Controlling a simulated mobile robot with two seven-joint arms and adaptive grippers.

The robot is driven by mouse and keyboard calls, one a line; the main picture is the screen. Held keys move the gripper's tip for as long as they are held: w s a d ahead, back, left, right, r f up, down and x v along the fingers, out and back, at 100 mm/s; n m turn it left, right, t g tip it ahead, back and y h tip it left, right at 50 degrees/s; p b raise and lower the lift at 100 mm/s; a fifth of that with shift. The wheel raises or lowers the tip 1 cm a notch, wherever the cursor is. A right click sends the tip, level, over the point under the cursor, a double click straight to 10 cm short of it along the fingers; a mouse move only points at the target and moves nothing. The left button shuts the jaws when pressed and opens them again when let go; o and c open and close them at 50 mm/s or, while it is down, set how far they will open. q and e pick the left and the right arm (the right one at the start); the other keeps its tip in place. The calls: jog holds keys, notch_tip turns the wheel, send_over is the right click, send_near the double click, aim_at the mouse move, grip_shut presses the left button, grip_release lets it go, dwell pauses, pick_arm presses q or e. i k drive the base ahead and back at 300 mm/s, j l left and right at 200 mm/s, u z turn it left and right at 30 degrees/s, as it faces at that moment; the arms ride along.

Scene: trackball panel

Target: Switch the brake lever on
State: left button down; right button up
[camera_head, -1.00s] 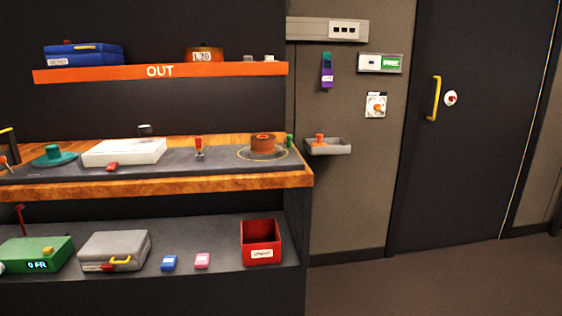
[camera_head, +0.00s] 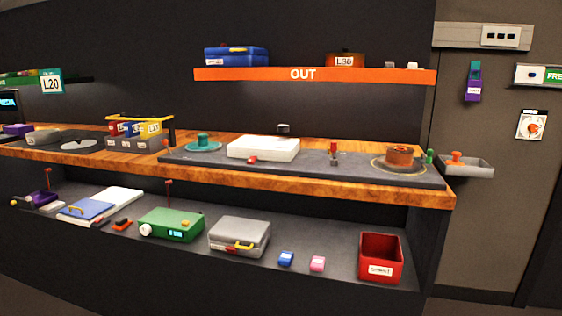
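No label naming a brake lever can be read. A small red-topped lever (camera_head: 334,150) stands upright on the dark panel (camera_head: 345,172) on the wooden bench. On the lower shelf, a thin red lever (camera_head: 169,187) rises beside the green box (camera_head: 171,225), and another thin red lever (camera_head: 48,178) stands farther left. A small orange-tipped knob or lever (camera_head: 166,144) is at the panel's left end. Which of these is the brake lever I cannot tell. Neither of my grippers is in view.
The panel also carries a white box (camera_head: 264,148), a teal disc (camera_head: 203,144) and an orange knob (camera_head: 400,156). An orange OUT shelf (camera_head: 315,75) hangs above. A red bin (camera_head: 381,258) and grey case (camera_head: 239,236) sit on the lower shelf.

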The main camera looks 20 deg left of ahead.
aim_at(165, 142)
jog(key=j+u, duration=0.2)
jog(key=u, duration=0.15)
jog(key=i+j+u, duration=0.1)
jog(key=u, duration=0.25)
jog(key=i+j+u, duration=0.1)
jog(key=j+u, duration=0.3)
jog(key=j, duration=0.2)
jog(key=u, duration=0.05)
